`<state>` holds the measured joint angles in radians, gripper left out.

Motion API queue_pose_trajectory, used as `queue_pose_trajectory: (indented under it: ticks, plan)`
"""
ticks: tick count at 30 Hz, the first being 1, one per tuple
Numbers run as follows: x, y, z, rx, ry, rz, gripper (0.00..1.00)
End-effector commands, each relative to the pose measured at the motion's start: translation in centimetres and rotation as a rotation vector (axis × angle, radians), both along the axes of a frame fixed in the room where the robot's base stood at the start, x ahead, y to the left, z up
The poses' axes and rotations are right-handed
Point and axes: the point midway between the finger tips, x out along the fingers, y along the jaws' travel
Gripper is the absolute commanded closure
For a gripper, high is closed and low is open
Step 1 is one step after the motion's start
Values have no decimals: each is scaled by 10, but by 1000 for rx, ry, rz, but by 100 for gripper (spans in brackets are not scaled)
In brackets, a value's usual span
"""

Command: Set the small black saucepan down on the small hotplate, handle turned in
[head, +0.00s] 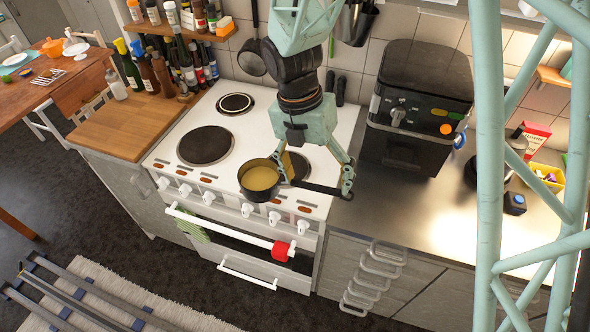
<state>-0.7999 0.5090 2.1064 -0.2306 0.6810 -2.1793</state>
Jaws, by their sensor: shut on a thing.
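The small black saucepan (261,179) has a yellow-brown inside and looks upright, in front of the right front hotplate (298,166) and over the cooker's front edge. Its dark handle points right. My gripper (315,185) is shut on the saucepan, with its fingers spread at the handle. I cannot tell the pan's height above the cooker. The white cooker (231,131) also has a large dark hotplate (205,145) at front left and a smaller one with a pale ring (235,103) at back left. My arm hides the back right of the cooktop.
Knobs (248,209) line the cooker's front above a towel rail (232,229). A wooden counter (125,122) with bottles stands to the left. A black appliance (416,105) stands on the steel worktop (400,209) to the right.

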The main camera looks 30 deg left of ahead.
Motion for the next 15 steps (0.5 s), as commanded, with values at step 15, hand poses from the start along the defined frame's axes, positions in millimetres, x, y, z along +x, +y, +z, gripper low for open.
queue_pose_trajectory:
  ticks: [15]
  plan:
    - [1,-5,1,0,-1,91,36]
